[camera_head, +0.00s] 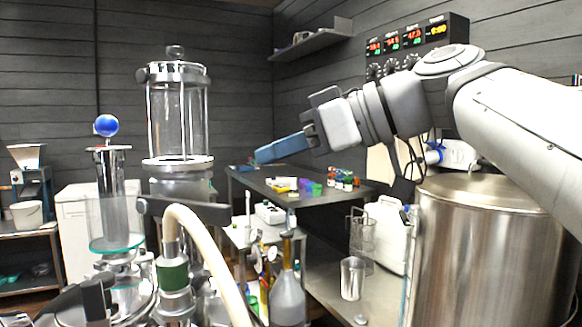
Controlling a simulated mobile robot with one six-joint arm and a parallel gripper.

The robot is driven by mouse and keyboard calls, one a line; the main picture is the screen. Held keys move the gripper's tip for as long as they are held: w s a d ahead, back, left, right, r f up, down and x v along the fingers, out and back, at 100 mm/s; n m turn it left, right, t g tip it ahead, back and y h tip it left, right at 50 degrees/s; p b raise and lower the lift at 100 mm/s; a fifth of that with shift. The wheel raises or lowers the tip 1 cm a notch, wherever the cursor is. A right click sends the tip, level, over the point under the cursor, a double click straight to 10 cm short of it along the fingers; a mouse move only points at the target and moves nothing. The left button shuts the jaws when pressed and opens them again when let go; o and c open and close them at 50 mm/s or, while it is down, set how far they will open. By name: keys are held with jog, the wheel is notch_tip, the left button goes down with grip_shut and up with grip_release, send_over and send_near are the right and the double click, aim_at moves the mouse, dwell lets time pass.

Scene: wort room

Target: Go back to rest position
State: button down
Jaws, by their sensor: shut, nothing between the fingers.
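My gripper (262,156) is at the end of my white and grey arm, which reaches in from the right side of the picture. Its blue fingers point left and slightly down. They are shut and hold nothing. The gripper is in the air, in front of the dark shelf top in the picture, and to the right of the tall glass cylinder (178,115). I cannot tell how far it is from either.
A large steel vessel (470,255) stands at the right under my arm. A dark shelf (262,181) bears small coloured items. Glassware and a pale hose (205,262) fill the near left. A control panel (415,42) hangs on the back wall.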

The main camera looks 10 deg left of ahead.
jog(key=d+f+m+h+p, duration=0.9)
jog(key=d+f+m+p, duration=0.4)
jog(key=p, duration=0.4)
jog(key=s+d+f+m+h+p, duration=0.2)
jog(key=s+d+f+h+p, duration=0.2)
jog(key=s+d+f+p, duration=0.2)
jog(key=shift+s+d+f+g+p, duration=0.2)
jog(key=shift+d+f+g+p, duration=0.3)
jog(key=shift+d, duration=0.55)
jog(key=shift+f, duration=0.1)
